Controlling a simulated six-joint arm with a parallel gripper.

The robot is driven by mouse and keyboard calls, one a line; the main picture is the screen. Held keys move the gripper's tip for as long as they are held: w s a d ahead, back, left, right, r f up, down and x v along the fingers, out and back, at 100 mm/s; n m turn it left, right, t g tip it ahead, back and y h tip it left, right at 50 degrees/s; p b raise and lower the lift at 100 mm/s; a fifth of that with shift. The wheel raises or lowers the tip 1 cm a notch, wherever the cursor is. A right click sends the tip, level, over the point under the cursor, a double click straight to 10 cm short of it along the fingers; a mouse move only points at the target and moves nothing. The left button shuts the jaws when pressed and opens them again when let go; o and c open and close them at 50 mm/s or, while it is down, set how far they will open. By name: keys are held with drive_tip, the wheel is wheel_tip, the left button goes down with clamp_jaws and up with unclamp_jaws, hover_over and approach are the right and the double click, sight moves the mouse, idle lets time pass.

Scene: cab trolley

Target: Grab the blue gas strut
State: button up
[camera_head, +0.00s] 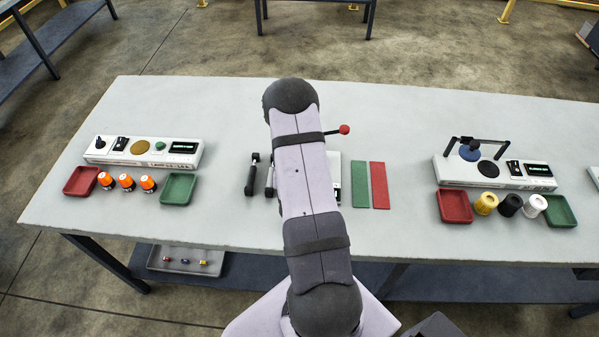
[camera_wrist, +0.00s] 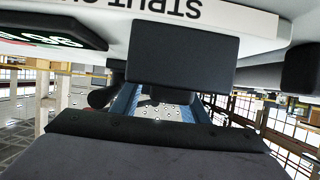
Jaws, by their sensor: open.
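No strut that is clearly blue shows. In the head view, a dark strut-like rod (camera_head: 251,175) lies on the table just left of my arm. A second dark rod (camera_head: 269,180) is partly hidden by the arm. The white strut station (camera_head: 336,170) is mostly behind my arm. Its edge, lettered "STRUT", hangs upside down across the top of the wrist view (camera_wrist: 205,10). My gripper (camera_wrist: 170,95) is open close to the station, with dark parts filling the wrist view. The arm hides it in the head view. Blue patches show beyond it, but I cannot tell what they are.
A green strip (camera_head: 360,185) and a red strip (camera_head: 379,185) lie right of the station. A red ball knob (camera_head: 344,129) sticks out by my arm. Left stands a white panel (camera_head: 145,151) with trays and orange pieces; right, another panel (camera_head: 495,173) with trays and knobs.

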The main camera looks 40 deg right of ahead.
clamp_jaws()
drive_tip(key=shift+r, duration=0.15)
wheel_tip(320, 180, up, 10)
drive_tip(key=b, duration=0.1)
drive_tip(key=shift+b, duration=0.3)
idle(0.7)
